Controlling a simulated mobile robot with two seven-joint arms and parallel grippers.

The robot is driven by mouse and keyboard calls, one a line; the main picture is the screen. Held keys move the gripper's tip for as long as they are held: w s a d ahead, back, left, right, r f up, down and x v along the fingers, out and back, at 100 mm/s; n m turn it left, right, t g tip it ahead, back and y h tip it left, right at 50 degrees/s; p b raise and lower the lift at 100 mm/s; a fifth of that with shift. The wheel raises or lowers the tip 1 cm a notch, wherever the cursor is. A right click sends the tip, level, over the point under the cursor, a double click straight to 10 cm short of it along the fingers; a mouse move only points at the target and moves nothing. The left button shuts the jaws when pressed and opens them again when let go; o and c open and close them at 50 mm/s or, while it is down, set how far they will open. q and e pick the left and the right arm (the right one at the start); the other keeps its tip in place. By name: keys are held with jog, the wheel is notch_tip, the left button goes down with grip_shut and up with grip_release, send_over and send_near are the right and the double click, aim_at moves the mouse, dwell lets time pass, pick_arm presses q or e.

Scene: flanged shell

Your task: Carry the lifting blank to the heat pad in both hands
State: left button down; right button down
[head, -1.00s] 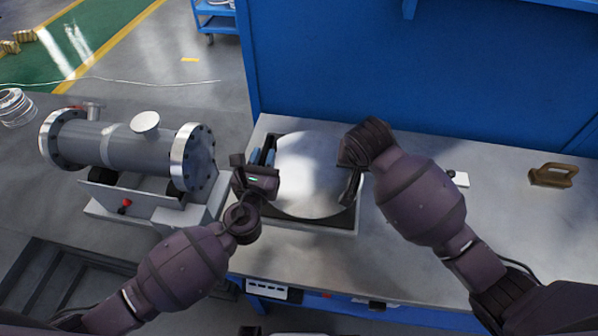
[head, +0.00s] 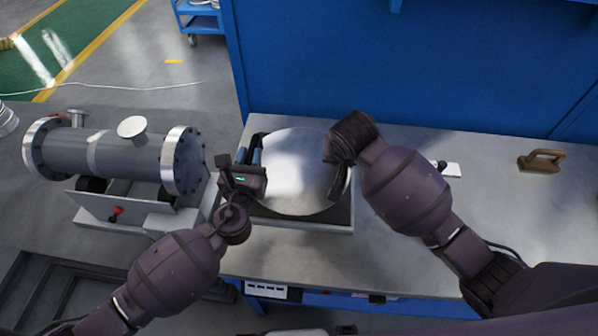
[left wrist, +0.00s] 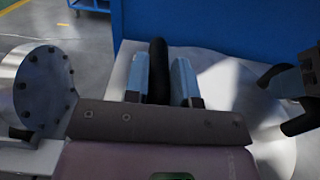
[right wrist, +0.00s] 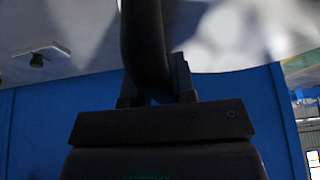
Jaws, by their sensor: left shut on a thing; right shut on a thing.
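The lifting blank (head: 290,180) is a large, round, shiny metal disc with dark handles on its left and right sides. It is over a dark, square, low base (head: 318,225) on the bench. I cannot tell whether it touches this base or whether the base is the heat pad. My left gripper (head: 249,158) is shut on the left handle, which shows as a black bar between the blue fingers in the left wrist view (left wrist: 158,72). My right gripper (right wrist: 158,82) is shut on the right handle; its fingers are mostly hidden in the head view.
A grey flanged shell (head: 105,153) lies on a stand left of the bench. A brown handled block (head: 541,161) and a small white plate (head: 450,170) lie on the bench (head: 420,295) at right. A blue panel (head: 400,75) closes off the back.

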pick_arm(q)
jog(key=shift+f+b, duration=0.35)
jog(key=shift+b, duration=0.1)
pick_arm(e)
jog(key=shift+w+d+f, duration=0.1)
jog(key=shift+f, duration=0.25)
